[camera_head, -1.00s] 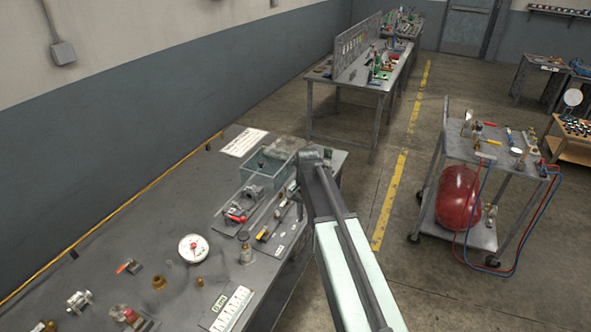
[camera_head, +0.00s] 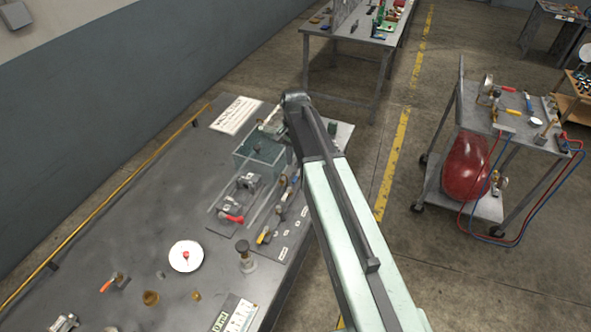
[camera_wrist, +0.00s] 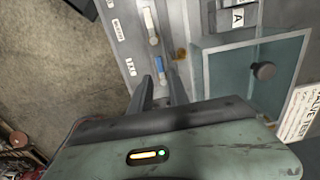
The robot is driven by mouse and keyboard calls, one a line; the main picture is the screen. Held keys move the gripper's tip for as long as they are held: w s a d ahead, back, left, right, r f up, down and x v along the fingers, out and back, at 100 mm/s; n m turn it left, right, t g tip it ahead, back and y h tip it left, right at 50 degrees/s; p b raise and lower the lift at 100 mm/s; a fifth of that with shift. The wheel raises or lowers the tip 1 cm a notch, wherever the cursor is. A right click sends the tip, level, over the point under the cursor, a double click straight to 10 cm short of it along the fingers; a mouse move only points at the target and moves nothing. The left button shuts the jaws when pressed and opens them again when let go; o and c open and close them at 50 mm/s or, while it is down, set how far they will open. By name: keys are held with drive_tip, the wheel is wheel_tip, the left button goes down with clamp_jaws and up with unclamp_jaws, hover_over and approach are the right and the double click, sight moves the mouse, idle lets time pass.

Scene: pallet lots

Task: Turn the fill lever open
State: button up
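In the wrist view a blue lever (camera_wrist: 160,67) sits on the grey panel (camera_wrist: 185,25), with a pale lever (camera_wrist: 151,24) farther up. Small white labels lie beside them; I cannot read which one says fill. My gripper (camera_wrist: 158,80) is open, its two dark fingers apart and empty. Their tips appear close to the blue lever, one to each side; I cannot tell whether they touch it. In the head view my arm hides the gripper; a yellow lever (camera_head: 264,237) and a red-handled valve (camera_head: 233,218) show to its left.
A clear-walled tank (camera_head: 262,150) stands beside the levers; its bluish wall also shows in the wrist view (camera_wrist: 235,75). A white dial (camera_head: 186,256) and brass fittings lie on the bench. A cart with a red tank (camera_head: 466,168) stands right, across open floor.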

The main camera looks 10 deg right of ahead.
sight(295, 179)
wheel_tip(295, 179, down, 8)
drive_tip(key=b, duration=0.7)
drive_tip(key=shift+b, duration=0.35)
drive_tip(key=shift+r, duration=0.15)
drive_tip(key=shift+c, duration=0.2)
